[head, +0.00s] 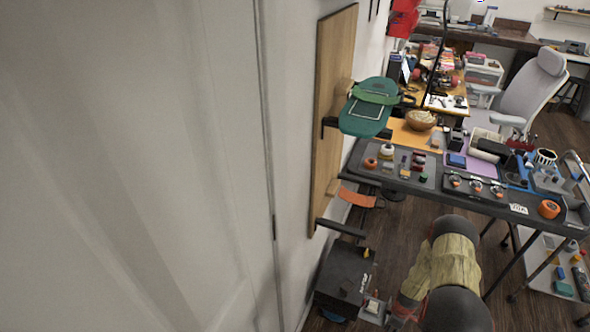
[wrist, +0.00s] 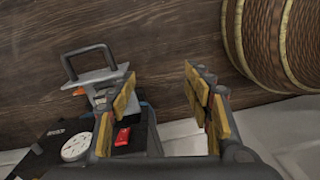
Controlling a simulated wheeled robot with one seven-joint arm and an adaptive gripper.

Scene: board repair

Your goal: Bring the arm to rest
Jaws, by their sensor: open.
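My arm shows in the head view at the bottom right, bent low beside the workbench. My gripper (wrist: 160,100) shows in the wrist view, with its two yellow-padded fingers spread well apart. Nothing is between the fingers, and dark wood floor shows through the gap. A black box (wrist: 45,145) with a white disc (wrist: 76,147) and a red piece (wrist: 122,137) lies behind the left finger. In the head view the gripper is hard to make out near the lower edge.
A black workbench (head: 400,182) with several tools and small parts stands right of centre. A black box (head: 345,275) is low by the wall. Wood floor (head: 395,230) lies open between.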

